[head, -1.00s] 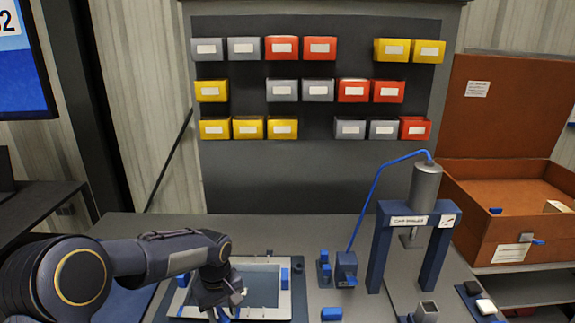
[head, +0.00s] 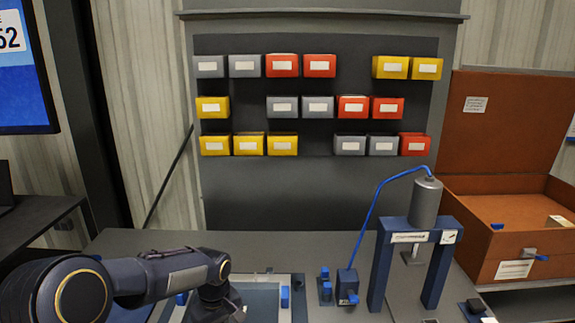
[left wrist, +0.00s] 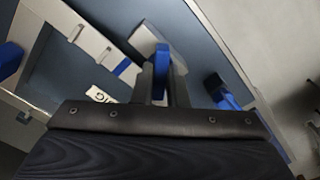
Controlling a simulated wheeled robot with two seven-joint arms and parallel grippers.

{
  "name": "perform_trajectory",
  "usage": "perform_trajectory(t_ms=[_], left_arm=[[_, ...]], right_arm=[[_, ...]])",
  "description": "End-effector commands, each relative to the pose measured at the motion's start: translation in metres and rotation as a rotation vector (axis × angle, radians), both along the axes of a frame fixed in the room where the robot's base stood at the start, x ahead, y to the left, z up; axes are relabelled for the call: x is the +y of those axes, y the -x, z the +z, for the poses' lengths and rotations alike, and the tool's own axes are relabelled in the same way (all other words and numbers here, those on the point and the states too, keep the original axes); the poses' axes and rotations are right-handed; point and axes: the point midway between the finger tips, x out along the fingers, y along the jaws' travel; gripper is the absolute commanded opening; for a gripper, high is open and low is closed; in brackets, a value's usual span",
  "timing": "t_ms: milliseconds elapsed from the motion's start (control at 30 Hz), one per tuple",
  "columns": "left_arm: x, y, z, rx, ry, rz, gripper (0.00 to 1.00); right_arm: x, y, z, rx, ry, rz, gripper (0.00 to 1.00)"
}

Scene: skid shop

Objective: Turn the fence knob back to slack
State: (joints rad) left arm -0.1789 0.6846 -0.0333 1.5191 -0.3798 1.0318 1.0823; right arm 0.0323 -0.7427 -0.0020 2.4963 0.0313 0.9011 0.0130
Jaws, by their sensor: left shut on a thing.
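In the left wrist view a blue knob (left wrist: 162,57) stands between the fingers of my left gripper (left wrist: 164,75). The gripper is shut on it. The knob sits at a pale grey bar of the fixture, which I take to be the fence. Which way the knob is turned is hard to tell. In the head view my left arm reaches over the pale-framed fixture (head: 299,302) at the bottom edge. The fingertips and knob are hidden there. My right gripper is in neither view.
Blue blocks (head: 285,296) stand on the fixture's frame. To its right are a blue device with a hose (head: 347,287) and a blue press frame (head: 379,265). A brown open case (head: 515,262) is at far right. Bins (head: 283,66) hang on the back panel.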

Motion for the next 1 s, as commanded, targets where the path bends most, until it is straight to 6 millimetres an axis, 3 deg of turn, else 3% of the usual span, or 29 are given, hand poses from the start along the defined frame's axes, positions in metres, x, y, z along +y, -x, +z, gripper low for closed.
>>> perform_trajectory(t_ms=[200,533,800,1000], left_arm=[[0.0000,-0.0029,0.0008,-0.010,0.000,0.285,0.01],[-0.0004,-0.0043,0.0018,-0.016,0.003,0.317,0.02],[-0.0010,-0.0041,0.0028,-0.016,0.004,0.668,0.08],[-0.0016,-0.0043,0.0027,-0.015,0.008,0.703,0.09]], right_arm=[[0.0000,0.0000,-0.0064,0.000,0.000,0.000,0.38],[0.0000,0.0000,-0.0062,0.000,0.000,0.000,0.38],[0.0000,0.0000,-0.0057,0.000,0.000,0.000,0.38],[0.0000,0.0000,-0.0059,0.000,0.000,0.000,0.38]])
